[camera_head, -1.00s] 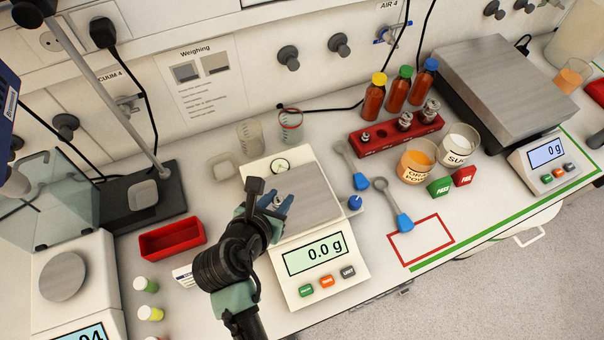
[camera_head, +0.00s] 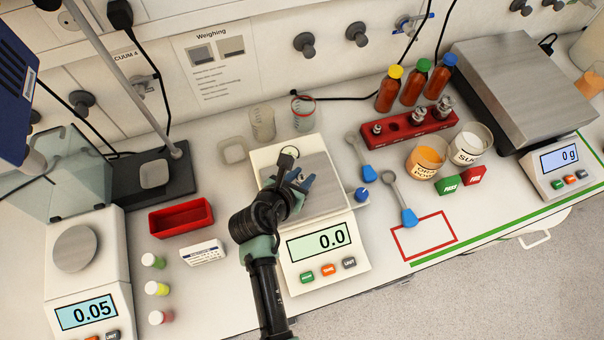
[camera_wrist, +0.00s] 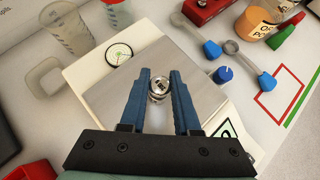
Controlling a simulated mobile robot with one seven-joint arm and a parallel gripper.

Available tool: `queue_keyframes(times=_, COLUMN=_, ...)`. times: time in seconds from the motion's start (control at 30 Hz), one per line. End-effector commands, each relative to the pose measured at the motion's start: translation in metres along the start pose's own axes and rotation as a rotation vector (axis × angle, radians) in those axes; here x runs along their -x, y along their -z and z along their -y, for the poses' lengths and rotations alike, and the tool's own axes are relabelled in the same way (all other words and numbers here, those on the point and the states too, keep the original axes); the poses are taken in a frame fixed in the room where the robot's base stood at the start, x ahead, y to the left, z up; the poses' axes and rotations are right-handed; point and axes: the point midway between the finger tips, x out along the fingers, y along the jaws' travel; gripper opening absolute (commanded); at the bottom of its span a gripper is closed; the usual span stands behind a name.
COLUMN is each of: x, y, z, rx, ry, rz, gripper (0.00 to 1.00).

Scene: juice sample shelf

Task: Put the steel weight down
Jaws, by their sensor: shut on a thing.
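My gripper (camera_head: 299,181) is over the steel plate (camera_head: 322,200) of the middle balance, whose display (camera_head: 318,241) reads 0.0. In the wrist view, the blue fingers of my gripper (camera_wrist: 160,78) are shut on the small shiny steel weight (camera_wrist: 158,90), which sits between the tips above the plate (camera_wrist: 120,100). The weight looks upright. Whether its base touches the plate cannot be told. In the head view the fingers mostly hide it.
A red rack (camera_head: 408,127) holds more steel weights at the right. Two blue-handled spoons, an orange powder cup (camera_head: 427,157) and a sugar cup (camera_head: 470,143) stand nearby. A red-outlined square (camera_head: 424,236) on the bench is empty. A red tray (camera_head: 181,218) lies left.

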Motion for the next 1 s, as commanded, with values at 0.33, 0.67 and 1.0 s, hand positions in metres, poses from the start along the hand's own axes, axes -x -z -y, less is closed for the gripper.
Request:
queue_keyframes(times=0.33, x=-0.002, y=0.002, z=-0.001, rx=-0.001, ry=-0.001, rz=0.003, gripper=0.0)
queue_keyframes(times=0.67, x=-0.002, y=0.003, z=0.0, rx=-0.001, ry=0.0, rz=0.001, gripper=0.61)
queue_keyframes(times=1.0, x=0.01, y=0.002, z=-0.001, rx=0.001, ry=-0.001, rz=0.001, gripper=0.61)
